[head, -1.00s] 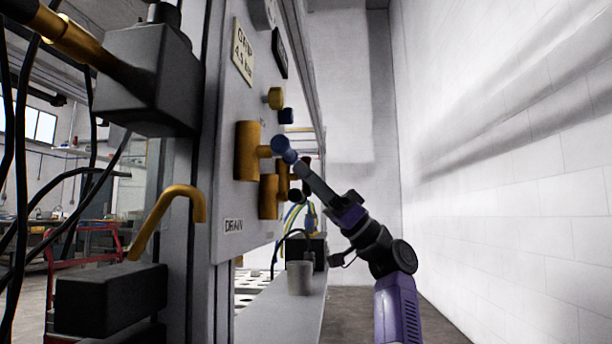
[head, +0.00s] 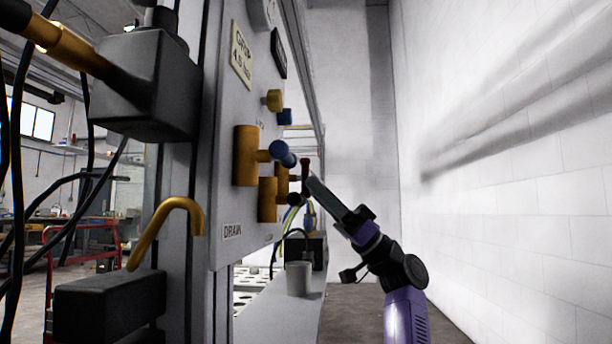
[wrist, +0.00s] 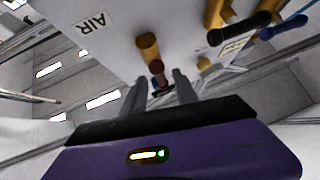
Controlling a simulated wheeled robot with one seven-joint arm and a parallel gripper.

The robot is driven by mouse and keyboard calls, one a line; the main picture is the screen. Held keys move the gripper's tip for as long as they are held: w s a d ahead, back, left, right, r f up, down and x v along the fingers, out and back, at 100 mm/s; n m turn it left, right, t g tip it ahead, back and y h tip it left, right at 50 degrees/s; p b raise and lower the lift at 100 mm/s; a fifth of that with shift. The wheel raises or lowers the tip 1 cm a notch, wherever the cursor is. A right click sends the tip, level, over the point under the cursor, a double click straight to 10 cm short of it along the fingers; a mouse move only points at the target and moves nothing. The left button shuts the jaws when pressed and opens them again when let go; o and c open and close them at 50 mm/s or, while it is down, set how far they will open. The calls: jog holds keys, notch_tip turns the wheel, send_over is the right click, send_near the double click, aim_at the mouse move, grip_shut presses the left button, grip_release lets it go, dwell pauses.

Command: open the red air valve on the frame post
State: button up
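The red valve handle (head: 305,164) sticks out from the panel on the frame post, dark red in the head view, beyond a blue handle. In the wrist view the round red handle end (wrist: 157,69) on its brass body (wrist: 148,46) shows between and just ahead of my fingertips. My gripper (wrist: 160,80) is open, one finger on either side of the handle's line; I cannot tell whether either touches it. In the head view my gripper (head: 311,181) is seen edge-on, close to the red handle. An AIR label (wrist: 91,22) is on the panel beside the valve.
A blue handle (head: 283,153) and a black handle (wrist: 238,29) stick out near the red one. A grey cup (head: 299,279) stands on the ledge below. A black box with a brass hook (head: 170,213) is at the near left. The white wall (head: 510,190) bounds the right side.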

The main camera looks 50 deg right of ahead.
jog(key=shift+p+v, duration=0.45)
jog(key=shift+v, duration=1.65)
